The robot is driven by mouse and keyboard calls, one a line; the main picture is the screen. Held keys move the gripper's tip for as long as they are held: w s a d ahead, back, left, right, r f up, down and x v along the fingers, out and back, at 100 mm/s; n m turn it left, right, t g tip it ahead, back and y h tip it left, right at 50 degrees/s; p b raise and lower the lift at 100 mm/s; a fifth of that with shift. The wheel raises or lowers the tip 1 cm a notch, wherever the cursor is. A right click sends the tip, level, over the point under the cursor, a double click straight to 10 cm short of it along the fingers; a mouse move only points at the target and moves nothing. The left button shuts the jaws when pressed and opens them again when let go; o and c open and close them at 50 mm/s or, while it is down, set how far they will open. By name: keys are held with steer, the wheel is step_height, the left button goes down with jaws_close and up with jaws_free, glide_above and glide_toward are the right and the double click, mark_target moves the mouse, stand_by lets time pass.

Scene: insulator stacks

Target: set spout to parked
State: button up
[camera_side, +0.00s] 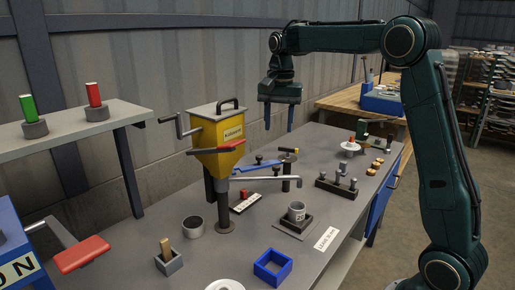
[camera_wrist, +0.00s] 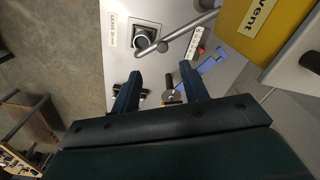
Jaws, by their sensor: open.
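The yellow dispenser (camera_side: 222,138) stands on a grey post on the bench. Its grey spout (camera_side: 265,181) reaches right from the post, and its bent end is near the grey cup (camera_side: 297,211) on a dark square base. In the wrist view the spout (camera_wrist: 178,35) crosses the upper middle, its end close beside the cup (camera_wrist: 140,38); the yellow body (camera_wrist: 268,28) is at upper right. My gripper (camera_side: 279,122) is open and empty, high above the bench to the right of the dispenser. Both fingers show in the wrist view (camera_wrist: 161,82), apart from the spout.
A blue square frame (camera_side: 273,267), a dark round cup (camera_side: 193,227) and a block in a grey holder (camera_side: 168,259) stand in front. A rack of pegs (camera_side: 338,187) is at right. A side shelf (camera_side: 75,125) is at left.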

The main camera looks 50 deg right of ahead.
mark_target(276, 166)
steer(key=shift+w+d+f+m, duration=0.4)
steer(key=shift+w+d+f, duration=0.05)
steer(key=shift+w+d, duration=0.15)
steer(key=shift+f, duration=0.15)
step_height(276, 166, down, 14)
steer(key=shift+r, duration=0.25)
stand_by(0.3)
jaws_close()
